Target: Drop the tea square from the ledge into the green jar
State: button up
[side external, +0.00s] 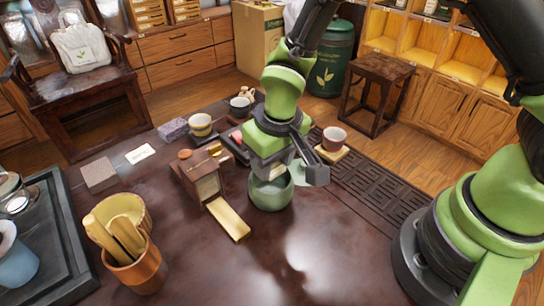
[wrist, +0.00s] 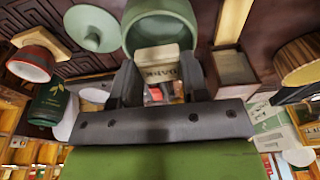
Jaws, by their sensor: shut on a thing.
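The green jar (side external: 270,195) stands open on the dark table, and its round mouth shows in the wrist view (wrist: 132,30). My gripper (side external: 285,170) is shut on the tea square (wrist: 158,60), a pale block with dark lettering held between the two fingers (wrist: 158,80). In the side view the tea square appears at the jar's mouth; its exact height above the rim is hard to tell. In the wrist view it overlaps the lower part of the mouth. The pale wooden ledge (side external: 229,220) is bare and slopes out from a small brown wooden box (side external: 200,175).
A terracotta pot of wooden tools (side external: 145,268) stands front left. A red cup (side external: 334,139) on a wooden coaster sits behind right. A pale green lid (wrist: 92,38) lies near the jar in the wrist view. The front middle of the table is clear.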

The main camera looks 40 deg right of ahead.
dwell(0.3)
jog(key=o, duration=1)
jog(key=shift+r, duration=0.1)
jog(key=shift+r, duration=2.9)
